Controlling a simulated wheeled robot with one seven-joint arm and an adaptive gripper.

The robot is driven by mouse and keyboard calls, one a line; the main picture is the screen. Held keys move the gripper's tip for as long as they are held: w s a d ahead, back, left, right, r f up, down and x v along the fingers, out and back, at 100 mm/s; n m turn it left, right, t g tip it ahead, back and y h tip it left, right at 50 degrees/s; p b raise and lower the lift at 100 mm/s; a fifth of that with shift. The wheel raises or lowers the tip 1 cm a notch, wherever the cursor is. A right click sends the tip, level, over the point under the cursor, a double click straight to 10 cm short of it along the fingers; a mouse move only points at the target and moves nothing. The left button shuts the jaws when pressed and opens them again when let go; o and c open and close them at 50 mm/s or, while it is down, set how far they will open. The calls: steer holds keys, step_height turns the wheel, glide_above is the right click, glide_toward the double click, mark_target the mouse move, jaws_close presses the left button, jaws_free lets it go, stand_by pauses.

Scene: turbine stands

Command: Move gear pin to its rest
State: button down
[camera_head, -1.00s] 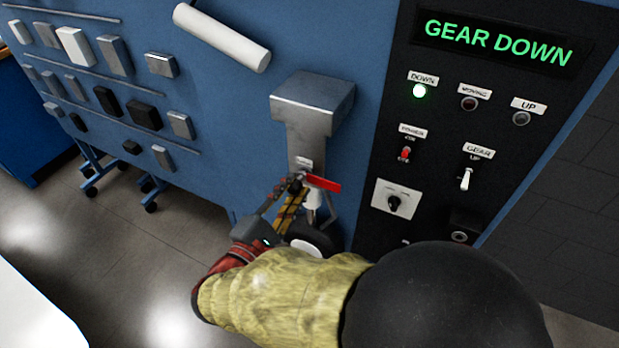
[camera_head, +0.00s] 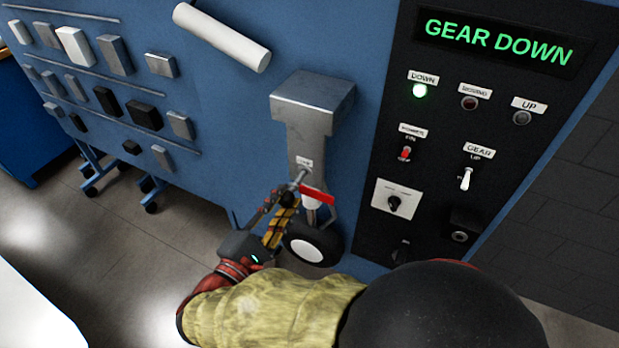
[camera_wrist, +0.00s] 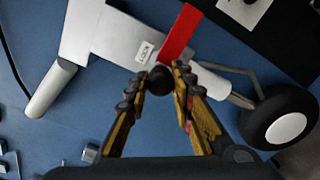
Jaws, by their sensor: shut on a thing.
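The gear pin (camera_head: 299,179) shows in the head view as a short grey shaft with a red flag (camera_head: 317,195) beside it. Its shaft lies between my fingertips and the strut's lock label; whether its tip is still inside the strut cannot be told. My gripper (camera_head: 289,198) is shut on the pin. In the wrist view my gripper (camera_wrist: 160,82) has the pin's dark round head (camera_wrist: 160,79) between its fingertips, hiding the shaft. The red flag (camera_wrist: 180,33) extends past the lock label. The pin's rest cannot be clearly identified.
The grey landing gear strut (camera_head: 304,120) with its wheel (camera_head: 314,245) stands on the blue panel. A black control panel (camera_head: 440,140) to the right reads GEAR DOWN with the DOWN lamp lit. A white cylinder (camera_head: 222,37) sits upper left.

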steer(key=shift+v, duration=1.65)
